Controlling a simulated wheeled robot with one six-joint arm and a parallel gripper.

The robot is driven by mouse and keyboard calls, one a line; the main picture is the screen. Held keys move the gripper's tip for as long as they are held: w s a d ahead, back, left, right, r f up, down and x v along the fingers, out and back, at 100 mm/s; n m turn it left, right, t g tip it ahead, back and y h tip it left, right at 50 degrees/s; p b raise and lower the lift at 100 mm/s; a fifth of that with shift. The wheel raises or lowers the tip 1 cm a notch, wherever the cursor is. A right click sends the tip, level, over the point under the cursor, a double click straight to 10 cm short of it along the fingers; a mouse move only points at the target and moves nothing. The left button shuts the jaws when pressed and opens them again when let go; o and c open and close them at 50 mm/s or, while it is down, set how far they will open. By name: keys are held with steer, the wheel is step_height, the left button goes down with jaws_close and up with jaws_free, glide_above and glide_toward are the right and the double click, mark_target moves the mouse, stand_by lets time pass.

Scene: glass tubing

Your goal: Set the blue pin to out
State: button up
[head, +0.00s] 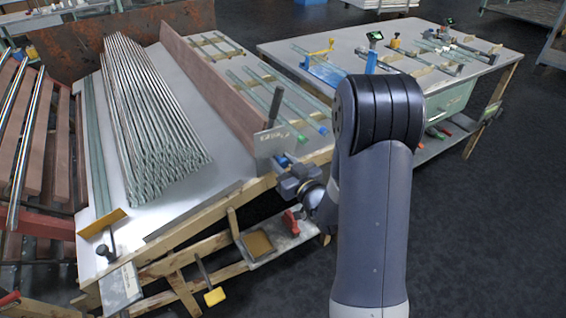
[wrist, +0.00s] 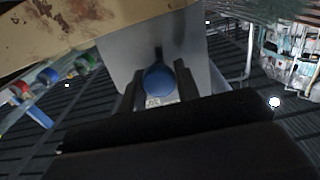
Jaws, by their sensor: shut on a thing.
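The blue pin (wrist: 158,80) shows its round blue knob between the two dark fingers of my gripper (wrist: 159,88) in the wrist view. The fingers are shut on it. Behind the knob a dark shaft meets a grey metal plate (wrist: 113,62). In the head view the pin (head: 281,161) is a small blue spot beside the plate (head: 271,146) at the table's front right corner. My gripper (head: 287,174) reaches it there and partly hides it. How far the pin sticks out of the plate is hard to tell.
A sloping table (head: 165,185) holds a bundle of glass tubes (head: 145,115) left of a brown divider (head: 215,75). A lower shelf with a red clamp (head: 291,222) lies below my gripper. A second worktable (head: 480,75) stands behind right. The dark floor at right is clear.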

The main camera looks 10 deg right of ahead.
jaws_close()
steer(key=shift+s+d+f+b, duration=0.1)
steer(key=shift+s+d+b, duration=0.1)
steer(key=shift+s+b, duration=0.35)
steer(key=shift+s+d+b, duration=0.15)
steer(key=shift+s+b, duration=0.15)
steer(key=shift+s, duration=0.2)
steer(key=o, duration=0.7)
jaws_free()
steer(key=shift+s, duration=0.1)
steer(key=v, duration=1)
steer(key=shift+s+d, duration=0.1)
steer(key=shift+s, duration=0.2)
steer(key=shift+w, duration=0.15)
